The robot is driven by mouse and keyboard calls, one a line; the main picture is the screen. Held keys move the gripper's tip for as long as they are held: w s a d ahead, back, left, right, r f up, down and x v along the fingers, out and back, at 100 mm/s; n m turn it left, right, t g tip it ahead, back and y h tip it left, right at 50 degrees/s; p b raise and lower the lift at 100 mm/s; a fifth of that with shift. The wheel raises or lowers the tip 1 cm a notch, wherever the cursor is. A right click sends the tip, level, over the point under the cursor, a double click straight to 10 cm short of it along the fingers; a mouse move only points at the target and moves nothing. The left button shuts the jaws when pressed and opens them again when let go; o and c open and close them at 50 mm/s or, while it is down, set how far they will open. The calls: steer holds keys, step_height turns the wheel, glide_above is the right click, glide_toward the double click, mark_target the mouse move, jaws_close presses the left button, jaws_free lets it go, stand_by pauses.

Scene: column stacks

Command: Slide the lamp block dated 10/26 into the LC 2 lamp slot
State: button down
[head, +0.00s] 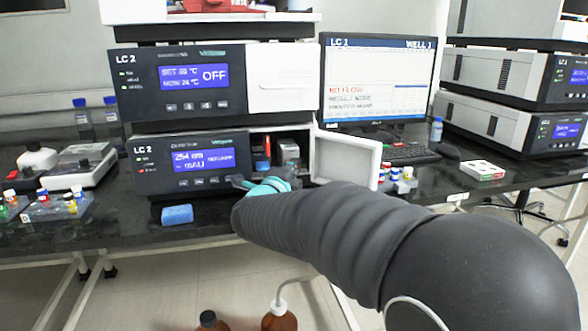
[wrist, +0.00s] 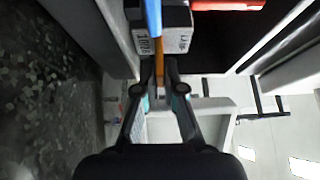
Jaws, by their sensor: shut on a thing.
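The lower LC 2 unit (head: 190,163) has its white door (head: 346,160) swung open to the right. In its open bay stands a grey block (head: 287,152), with a red item (head: 262,155) to its left. In the wrist view a pale grey lamp block (wrist: 176,40) with dark print lies just past my fingertips; I cannot read its date surely. A blue strip (wrist: 154,18) and an orange-brown strip (wrist: 159,66) run along it. My gripper (wrist: 159,82) is shut at the block's near end; the exact contact is unclear. In the head view my gripper (head: 265,186) is at the bay's front.
The open door bounds the bay on the right. A blue sponge (head: 177,214) lies at the bench edge, left of my gripper. Small capped vials (head: 403,180) stand right of the door. A monitor (head: 377,78) and keyboard (head: 405,153) are behind them.

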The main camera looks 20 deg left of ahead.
steer(key=c, duration=1.2)
jaws_free()
steer(key=s, duration=1.1)
steer(key=shift+s, duration=0.4)
